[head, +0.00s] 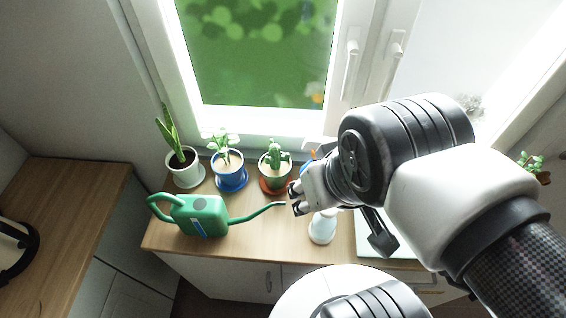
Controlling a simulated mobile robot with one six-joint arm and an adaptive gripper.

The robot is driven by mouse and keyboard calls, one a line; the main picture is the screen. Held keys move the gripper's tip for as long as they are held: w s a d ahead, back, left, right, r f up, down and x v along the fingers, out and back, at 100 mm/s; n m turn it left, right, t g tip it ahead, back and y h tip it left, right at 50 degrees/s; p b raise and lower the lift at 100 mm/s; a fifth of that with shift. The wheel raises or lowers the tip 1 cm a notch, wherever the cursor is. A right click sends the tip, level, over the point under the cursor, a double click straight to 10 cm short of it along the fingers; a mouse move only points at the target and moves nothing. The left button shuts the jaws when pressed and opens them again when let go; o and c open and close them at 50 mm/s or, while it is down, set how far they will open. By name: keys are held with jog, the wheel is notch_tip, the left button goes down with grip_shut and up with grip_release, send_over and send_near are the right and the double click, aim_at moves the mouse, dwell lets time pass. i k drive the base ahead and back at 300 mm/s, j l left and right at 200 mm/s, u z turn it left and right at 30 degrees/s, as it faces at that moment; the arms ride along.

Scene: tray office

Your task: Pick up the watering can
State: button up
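The green watering can (199,214) stands upright on the wooden counter at the left of the head view. Its looped handle is on the left and its long thin spout points right, towards my gripper. A blue and white label shows on its front. My gripper (291,199) is at the middle of the view, near the tip of the spout and well away from the can's body and handle. Its dark fingertips appear apart with nothing seen between them. In this view I cannot tell whether the gripper touches the spout tip.
Potted plants in a white pot (185,175), a blue pot (231,179) and a terracotta saucer (274,187) line the window side behind the can. A white bottle (322,228) stands below my gripper. Bare wooden counter (250,243) lies in front of the spout.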

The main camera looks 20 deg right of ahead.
aim_at(204, 216)
jog(key=j+u, duration=0.15)
jog(key=u, duration=0.25)
jog(key=i+j+u, duration=0.15)
jog(key=u, duration=0.2)
